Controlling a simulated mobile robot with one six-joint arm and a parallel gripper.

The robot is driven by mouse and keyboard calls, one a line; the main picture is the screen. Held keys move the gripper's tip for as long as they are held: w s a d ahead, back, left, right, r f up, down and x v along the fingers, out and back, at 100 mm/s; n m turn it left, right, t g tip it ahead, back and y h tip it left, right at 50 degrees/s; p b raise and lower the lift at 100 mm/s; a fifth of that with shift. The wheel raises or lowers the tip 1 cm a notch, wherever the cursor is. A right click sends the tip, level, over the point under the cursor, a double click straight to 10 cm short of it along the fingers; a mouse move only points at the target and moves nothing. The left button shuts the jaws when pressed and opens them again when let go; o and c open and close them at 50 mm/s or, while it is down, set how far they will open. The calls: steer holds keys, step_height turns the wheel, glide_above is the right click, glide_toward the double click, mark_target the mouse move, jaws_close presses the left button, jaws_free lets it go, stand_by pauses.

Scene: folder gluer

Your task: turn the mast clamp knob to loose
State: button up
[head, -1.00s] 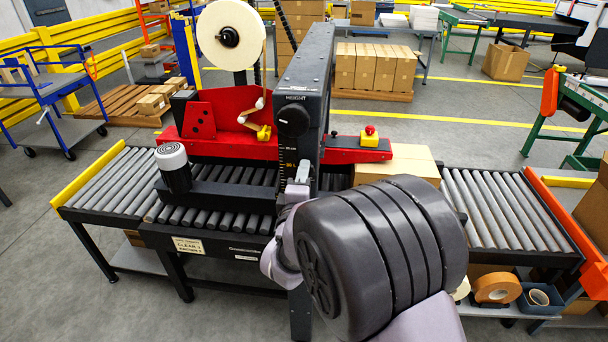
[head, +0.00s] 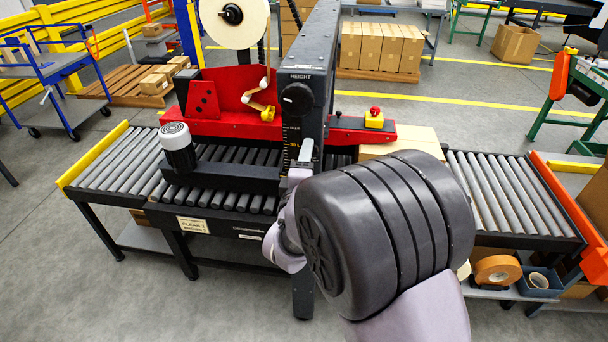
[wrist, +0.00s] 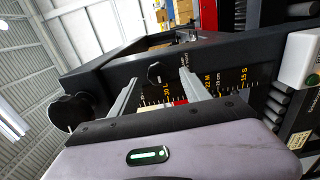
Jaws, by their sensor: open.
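A small round black knob (wrist: 157,73), apparently the mast clamp knob, sits on the dark mast beside the printed size scale in the wrist view. My gripper (wrist: 158,78) is open, with one grey finger to each side of this knob in the picture. I cannot tell whether the fingers touch it or how far off they are. A larger black knob (wrist: 72,110) stands out at left; it appears to be the knob under the word HEIGHT (head: 298,99) in the head view. In the head view my gripper (head: 304,160) is at the mast's front, and the small knob is not distinguishable.
The mast (head: 312,70) rises over a roller conveyor (head: 225,195). A motor with a white cap (head: 177,148) stands left of it. A red box with a yellow-based stop button (head: 374,118) lies to the right. Open grey floor (head: 170,310) is in front.

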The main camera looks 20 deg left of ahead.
steer(key=v, duration=1.6)
steer(key=shift+p, duration=0.35)
steer(key=shift+s+d+r, duration=0.1)
steer(key=shift+d, duration=0.05)
steer(key=w+d+r+m+g, duration=0.2)
steer(key=d+m+g, duration=0.1)
steer(key=d+m, duration=0.35)
steer(key=w+d+r+m+g, duration=0.2)
steer(key=w+d+m, duration=0.1)
steer(key=d+m, duration=0.3)
steer(key=s+d+m+g+h, duration=0.1)
steer(key=s+d+m+g, duration=0.2)
steer(key=s+d+m, duration=0.3)
steer(key=s+d+m+g+h, duration=0.1)
steer(key=s+d+m+g, duration=0.2)
steer(key=s, duration=1.1)
steer(key=d+m, duration=0.3)
steer(key=d, duration=0.3)
steer(key=shift+d+m+g, duration=0.35)
steer(key=shift+d+g, duration=0.05)
